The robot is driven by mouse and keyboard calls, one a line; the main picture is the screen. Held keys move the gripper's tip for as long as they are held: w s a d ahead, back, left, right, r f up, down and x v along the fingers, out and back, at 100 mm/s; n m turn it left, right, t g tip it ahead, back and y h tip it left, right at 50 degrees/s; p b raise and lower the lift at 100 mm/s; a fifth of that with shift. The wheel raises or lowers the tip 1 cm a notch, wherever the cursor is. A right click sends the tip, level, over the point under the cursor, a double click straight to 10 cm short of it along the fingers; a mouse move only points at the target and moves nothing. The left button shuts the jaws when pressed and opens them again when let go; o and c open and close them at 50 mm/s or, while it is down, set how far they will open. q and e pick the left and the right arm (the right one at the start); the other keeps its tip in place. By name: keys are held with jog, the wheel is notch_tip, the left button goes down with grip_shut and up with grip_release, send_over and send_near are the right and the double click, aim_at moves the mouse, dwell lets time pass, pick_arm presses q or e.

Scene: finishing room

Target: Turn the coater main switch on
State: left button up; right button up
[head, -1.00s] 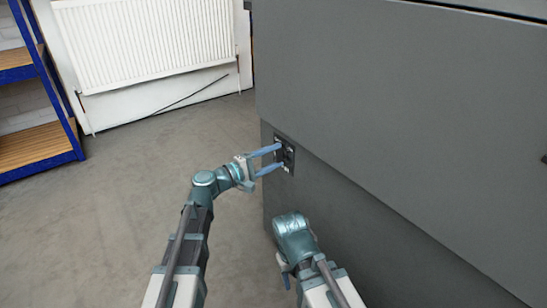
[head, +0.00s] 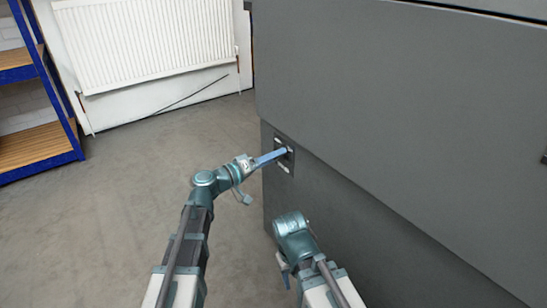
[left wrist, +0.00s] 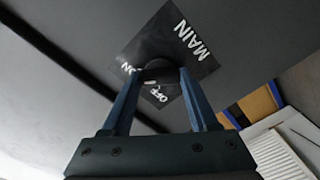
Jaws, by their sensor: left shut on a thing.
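The main switch is a dark round knob (left wrist: 158,68) on a black plate (left wrist: 201,62) with white lettering MAIN, OFF and a partly covered ON. In the head view the plate (head: 291,167) sits on the side of the large grey cabinet, partly behind my fingers. My left gripper (head: 287,152) is at the plate, its blue fingers (left wrist: 158,75) on either side of the knob and shut on it. Which label the knob points to cannot be read clearly.
The grey cabinet (head: 400,110) fills the right side, close to both arms. A white radiator (head: 145,45) hangs on the far wall. A blue shelf rack with wooden boards (head: 35,143) stands at the left. The grey floor (head: 110,215) between is clear.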

pick_arm(q)
jog(key=shift+m, duration=0.6)
jog(key=o, duration=1.4)
jog(key=v, duration=1.4)
